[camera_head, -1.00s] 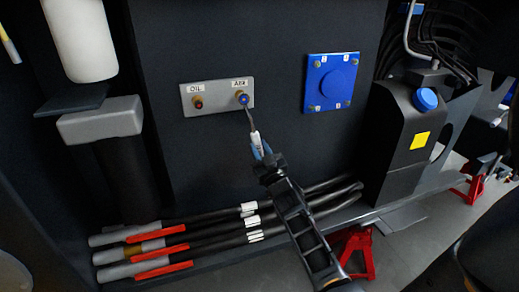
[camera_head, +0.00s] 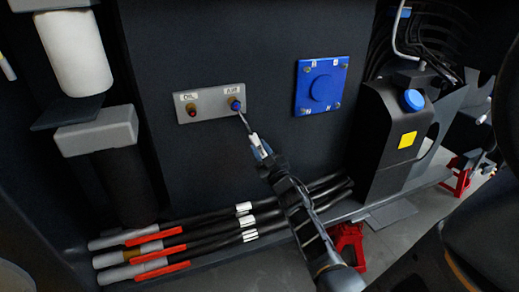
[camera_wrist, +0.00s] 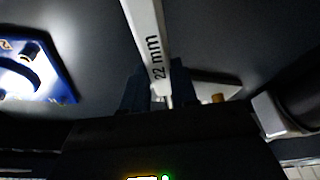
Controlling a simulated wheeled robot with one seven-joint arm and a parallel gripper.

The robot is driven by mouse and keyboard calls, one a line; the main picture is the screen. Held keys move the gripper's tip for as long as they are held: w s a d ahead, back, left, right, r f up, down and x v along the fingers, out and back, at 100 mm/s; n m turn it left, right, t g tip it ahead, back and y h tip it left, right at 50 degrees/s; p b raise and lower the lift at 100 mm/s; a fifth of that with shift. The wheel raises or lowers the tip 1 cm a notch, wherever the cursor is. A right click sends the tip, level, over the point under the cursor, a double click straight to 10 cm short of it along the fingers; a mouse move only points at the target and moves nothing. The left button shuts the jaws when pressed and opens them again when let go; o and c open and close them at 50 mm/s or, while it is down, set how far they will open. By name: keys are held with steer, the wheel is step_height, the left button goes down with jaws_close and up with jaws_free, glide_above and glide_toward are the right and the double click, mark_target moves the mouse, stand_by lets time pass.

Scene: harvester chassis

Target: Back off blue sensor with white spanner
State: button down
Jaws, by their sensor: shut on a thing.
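A grey sensor plate (camera_head: 212,107) on the dark wall carries two sensors. The blue sensor (camera_head: 236,105) is at its right end, and a red sensor (camera_head: 192,110) is at its left end. My gripper (camera_head: 262,155) is shut on the white spanner (camera_head: 252,138), below and right of the blue sensor. The spanner's far end reaches up to the blue sensor; I cannot tell whether its jaw is around it or only beside it. In the wrist view the spanner (camera_wrist: 149,40) is marked "22 mm" and its head is out of the picture.
A blue square cover (camera_head: 322,86) is on the wall to the right. A black tank (camera_head: 390,135) with a blue cap stands further right. Black hoses (camera_head: 200,228) with red handles run below my gripper. A white cylinder (camera_head: 70,50) is at upper left.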

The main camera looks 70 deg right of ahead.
steer(key=shift+r, duration=0.1)
steer(key=s+d+n+p, duration=0.1)
steer(key=s+r+n+y+p, duration=0.1)
steer(key=p, duration=0.1)
steer(key=shift+d+r+n+t, duration=0.2)
steer(key=shift+d+n+t, duration=0.1)
steer(key=shift+d+n, duration=0.1)
steer(key=shift+s+d+r+n+y+p, duration=0.2)
steer(key=shift+s+d+r+n+p, duration=0.25)
steer(key=shift+n+p, duration=0.3)
steer(key=shift+s+d+r+n+y+p, duration=0.2)
steer(key=shift+s+d+r+n+p, duration=0.25)
steer(key=shift+n+p, duration=0.25)
steer(key=shift+a, duration=0.1)
